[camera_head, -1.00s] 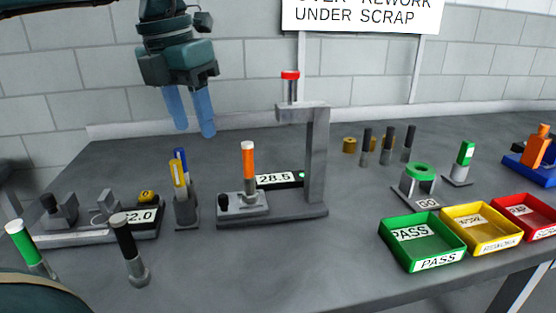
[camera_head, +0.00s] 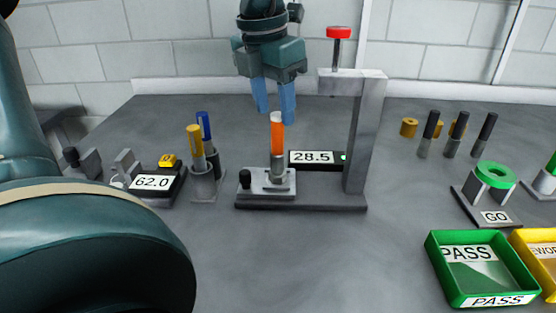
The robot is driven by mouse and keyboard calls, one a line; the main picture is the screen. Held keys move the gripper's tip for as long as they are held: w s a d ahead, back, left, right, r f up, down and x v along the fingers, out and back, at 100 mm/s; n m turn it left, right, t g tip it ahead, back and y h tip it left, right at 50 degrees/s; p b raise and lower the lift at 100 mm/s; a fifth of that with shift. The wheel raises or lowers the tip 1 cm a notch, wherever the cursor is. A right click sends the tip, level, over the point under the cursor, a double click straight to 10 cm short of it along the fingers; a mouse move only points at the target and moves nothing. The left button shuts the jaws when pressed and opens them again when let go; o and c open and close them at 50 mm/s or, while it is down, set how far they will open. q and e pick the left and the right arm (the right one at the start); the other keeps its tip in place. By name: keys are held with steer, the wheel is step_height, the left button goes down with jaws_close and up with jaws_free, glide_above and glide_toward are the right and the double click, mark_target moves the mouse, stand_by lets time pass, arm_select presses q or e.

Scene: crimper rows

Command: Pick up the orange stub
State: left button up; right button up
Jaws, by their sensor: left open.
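The orange stub (camera_head: 277,136) stands upright in the grey holder on the base of the press stand (camera_head: 300,201). It has a white top, an orange body and a grey metal lower part. My left gripper (camera_head: 274,112) is open, fingers pointing down, at the top of the stub. Its blue fingers appear on either side of the white tip, but I cannot tell whether they are level with it in depth. Nothing is held. My right gripper is not in view.
The press column (camera_head: 361,135) with a red knob (camera_head: 339,33) rises right of the stub. A 28.5 display (camera_head: 316,158) sits behind. A pen cup (camera_head: 204,182) is left, a green tray (camera_head: 438,272) at front right. My arm covers the lower left.

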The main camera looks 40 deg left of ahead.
mark_target(279, 152)
arm_select(q)
steer(key=f, duration=0.4)
steer(key=shift+w+d+f, duration=0.1)
steer(key=shift+d+f, duration=0.05)
steer(key=shift+d, duration=0.25)
steer(key=shift+w+f+b, duration=0.1)
steer(key=shift+f+b, duration=0.2)
steer(key=shift+f, duration=0.2)
steer(key=shift+c, duration=0.5)
jaws_close()
